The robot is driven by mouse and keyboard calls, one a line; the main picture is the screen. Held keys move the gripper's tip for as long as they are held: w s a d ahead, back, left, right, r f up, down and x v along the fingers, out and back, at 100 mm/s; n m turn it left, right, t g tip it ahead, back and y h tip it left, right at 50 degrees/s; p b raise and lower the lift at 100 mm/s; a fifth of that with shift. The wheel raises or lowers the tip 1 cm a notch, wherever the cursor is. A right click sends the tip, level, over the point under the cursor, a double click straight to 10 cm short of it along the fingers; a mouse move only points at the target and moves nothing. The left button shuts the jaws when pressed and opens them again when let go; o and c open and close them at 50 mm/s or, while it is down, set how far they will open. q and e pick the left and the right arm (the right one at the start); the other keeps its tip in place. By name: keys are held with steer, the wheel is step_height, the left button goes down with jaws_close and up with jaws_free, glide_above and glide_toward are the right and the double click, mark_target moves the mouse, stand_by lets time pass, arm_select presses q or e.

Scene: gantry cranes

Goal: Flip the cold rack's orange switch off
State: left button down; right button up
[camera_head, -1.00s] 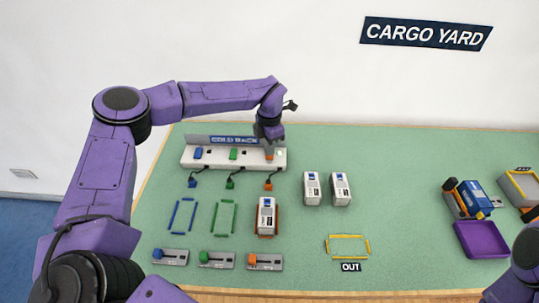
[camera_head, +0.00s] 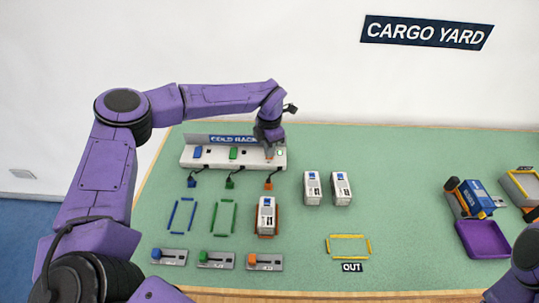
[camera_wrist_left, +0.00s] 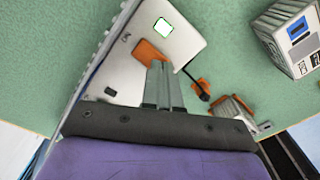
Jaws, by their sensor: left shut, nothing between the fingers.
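The cold rack (camera_head: 188,160) is a long white strip at the back left of the table, with a blue, a green and an orange switch. My left gripper (camera_head: 269,152) is shut and empty at its right end, over the orange switch. In the left wrist view, the orange switch (camera_wrist_left: 148,52) lies right at the tips of the shut fingers (camera_wrist_left: 158,70), which partly hide it; I cannot tell whether they touch. A white square lamp with a green rim (camera_wrist_left: 163,27) shows beside the switch. My right gripper is out of view.
A white container (camera_head: 266,215) stands in the orange frame in front of the rack. Two more white containers (camera_head: 312,188) (camera_head: 341,188) stand to its right. Several slider controls (camera_head: 217,259) line the front edge. The yellow OUT frame (camera_head: 348,247) is empty.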

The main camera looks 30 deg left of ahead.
arm_select(q)
steer(key=shift+f, duration=0.35)
steer(key=shift+s, duration=0.1)
step_height(320, 180, up, 7)
steer(key=p, duration=0.5)
steer(key=shift+r, duration=0.1)
stand_by(0.4)
